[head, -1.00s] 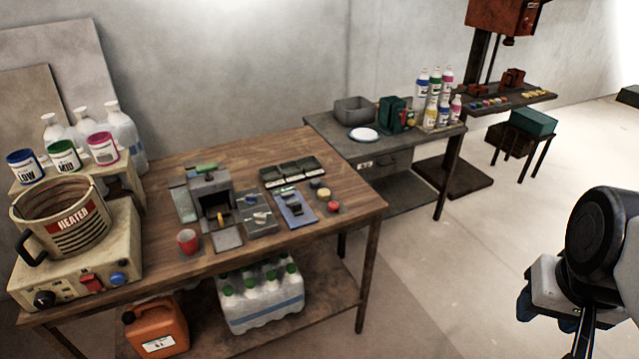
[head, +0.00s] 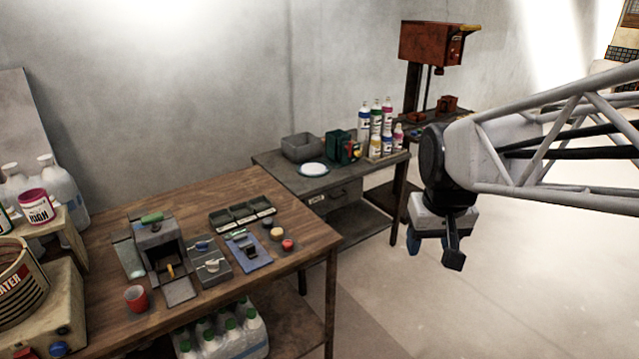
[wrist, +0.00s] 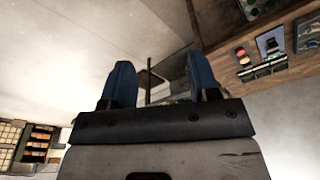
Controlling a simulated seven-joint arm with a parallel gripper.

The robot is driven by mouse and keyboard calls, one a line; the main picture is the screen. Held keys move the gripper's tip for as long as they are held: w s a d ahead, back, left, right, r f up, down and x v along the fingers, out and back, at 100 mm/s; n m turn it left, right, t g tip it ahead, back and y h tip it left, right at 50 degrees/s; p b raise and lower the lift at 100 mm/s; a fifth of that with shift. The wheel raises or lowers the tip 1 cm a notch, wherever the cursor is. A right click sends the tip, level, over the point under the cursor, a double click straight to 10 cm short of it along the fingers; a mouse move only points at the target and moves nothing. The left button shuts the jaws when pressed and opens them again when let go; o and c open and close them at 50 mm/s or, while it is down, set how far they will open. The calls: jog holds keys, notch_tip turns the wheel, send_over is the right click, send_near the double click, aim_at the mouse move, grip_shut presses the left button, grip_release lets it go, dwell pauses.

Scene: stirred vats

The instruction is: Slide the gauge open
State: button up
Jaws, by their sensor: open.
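I cannot tell for sure which thing is the gauge. A small dark grey device lies on a blue pad (head: 253,258) near the right end of the wooden bench, and it may be the gauge. Left of it, a grey plate (head: 212,277) bears small parts with blue and white handles. My gripper (head: 434,250) hangs in the air right of the bench, well apart from it, pointing down. In the wrist view, its two blue fingers (wrist: 159,85) are spread with nothing between them.
Behind is a grey table with bottles (head: 376,130). The floor under my gripper is clear.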

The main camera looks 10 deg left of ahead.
jog(key=w+a+f+n, duration=0.2)
jog(key=w+a, duration=0.8)
jog(key=n+g, duration=0.2)
jog(key=n, duration=0.3)
send_over(250, 247)
jog(key=f, duration=1.7)
jog(key=shift+w+d+f, duration=0.1)
jog(key=shift+d+f, duration=0.05)
jog(key=shift+d, duration=0.15)
jog(key=shift+a+f, duration=0.2)
jog(key=shift+a, duration=0.15)
jog(key=shift+f, duration=0.15)
jog(key=shift+f, duration=3.75)
grip_shut()
